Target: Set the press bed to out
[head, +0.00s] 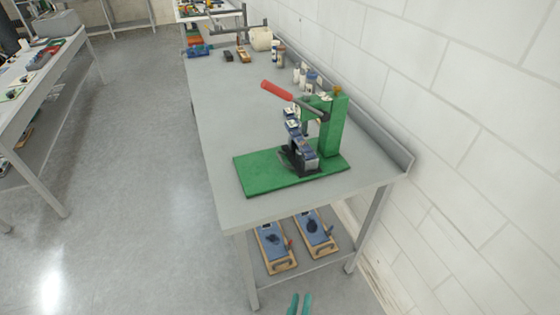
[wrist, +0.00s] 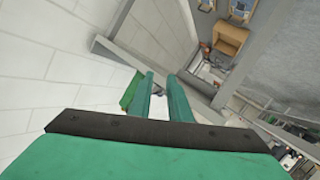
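The green press stands on the near end of the grey table in the head view, with a green upright (head: 333,125), a flat green base plate (head: 258,175) and a lever with a red handle (head: 276,90). The press bed (head: 301,160), a dark piece with blue-grey parts on it, sits on the base plate in front of the upright. I cannot tell its exact position along its travel. My gripper (head: 301,304) shows teal fingertips at the bottom edge, below and apart from the press. In the wrist view my gripper (wrist: 159,104) has a gap between its fingers and holds nothing.
Jars (head: 311,80) and a white roll (head: 262,39) stand farther back on the table. Two blue-topped wooden items (head: 274,246) lie on the lower shelf. A white block wall (head: 450,90) runs along the right. The floor (head: 130,180) to the left is clear.

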